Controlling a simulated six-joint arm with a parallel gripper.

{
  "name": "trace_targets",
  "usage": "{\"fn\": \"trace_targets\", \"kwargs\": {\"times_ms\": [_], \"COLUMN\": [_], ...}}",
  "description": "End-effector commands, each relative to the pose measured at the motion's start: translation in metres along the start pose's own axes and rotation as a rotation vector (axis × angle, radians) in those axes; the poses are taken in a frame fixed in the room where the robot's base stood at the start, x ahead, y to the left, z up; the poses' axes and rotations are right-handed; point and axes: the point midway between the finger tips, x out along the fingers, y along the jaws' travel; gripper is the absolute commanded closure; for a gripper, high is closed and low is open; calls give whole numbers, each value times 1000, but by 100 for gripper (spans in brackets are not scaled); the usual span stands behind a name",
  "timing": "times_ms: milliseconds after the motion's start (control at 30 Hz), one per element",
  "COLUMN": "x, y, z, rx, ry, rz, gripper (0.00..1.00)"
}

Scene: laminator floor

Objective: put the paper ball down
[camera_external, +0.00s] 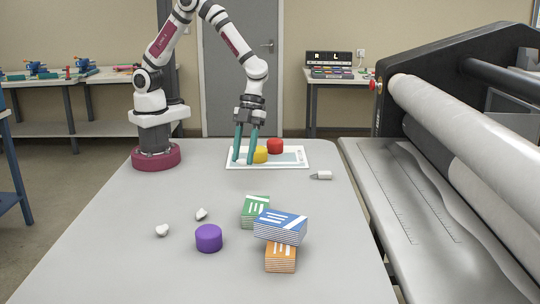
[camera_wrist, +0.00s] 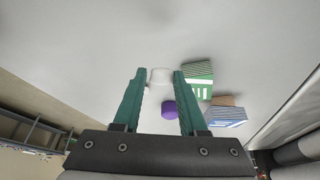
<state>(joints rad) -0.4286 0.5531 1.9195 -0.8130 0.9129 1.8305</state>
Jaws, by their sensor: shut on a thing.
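My gripper (camera_external: 243,161) points down over the left part of the white tray (camera_external: 297,164). Its green fingers are shut on a small white thing, which I take for the paper ball (camera_wrist: 160,75); it shows between the fingertips in the wrist view. In the external view the fingers largely hide it, and I cannot tell whether it touches the tray. Two other small white crumpled pieces, one (camera_external: 162,230) at the left and one (camera_external: 201,214) nearer the middle, lie on the grey table (camera_external: 110,262).
A yellow piece (camera_external: 260,155) and a red piece (camera_external: 275,146) are on the tray, close right of my fingers. A purple cylinder (camera_external: 209,238) and green (camera_external: 256,207), blue (camera_external: 281,225) and orange (camera_external: 281,258) stacks stand nearer the camera. A small white-grey item (camera_external: 322,175) lies right of the tray.

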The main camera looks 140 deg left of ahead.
Motion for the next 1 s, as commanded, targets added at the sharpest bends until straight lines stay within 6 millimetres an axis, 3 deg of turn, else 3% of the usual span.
{"fn": "trace_targets", "kwargs": {"times_ms": [133,367,433,800,1000], "x": [-6,-11,-20,-123,-152], "y": [13,20,22,47,55], "z": [-28,-43,-50,-117,-130], "rx": [3,-10,-63,-811,-1052], "ry": [0,0,0,4,2], "rz": [-1,-5,-31,-351,-445], "gripper": [100,100,100,100,100]}}
